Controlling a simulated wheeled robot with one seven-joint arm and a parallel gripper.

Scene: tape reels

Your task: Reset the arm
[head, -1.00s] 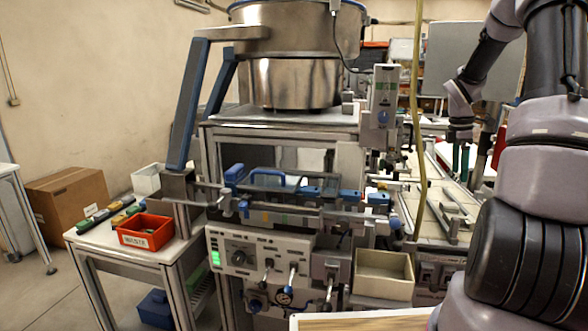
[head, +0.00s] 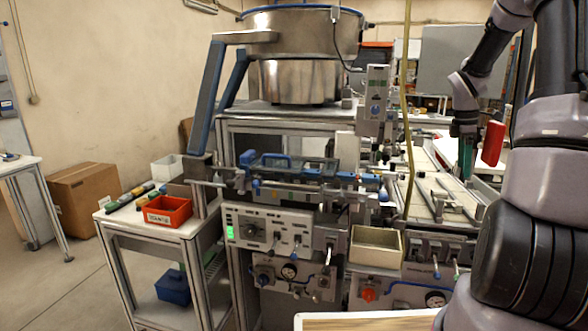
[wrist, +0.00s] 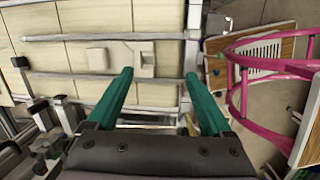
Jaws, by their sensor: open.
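My gripper (head: 468,160) is at the upper right of the head view, at the end of my folded arm, pointing down. Its green fingers show in the wrist view (wrist: 158,96), spread apart with nothing between them. In the wrist view the fingers lie over a pale tiled surface with metal rails (wrist: 60,50).
A machine with a steel bowl (head: 300,80) stands in the middle. A red bin (head: 168,212) sits on a side table at left, and a beige bin (head: 376,246) is at front centre. A red object (head: 493,143) shows beside my gripper. A pink frame (wrist: 236,85) is at right in the wrist view.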

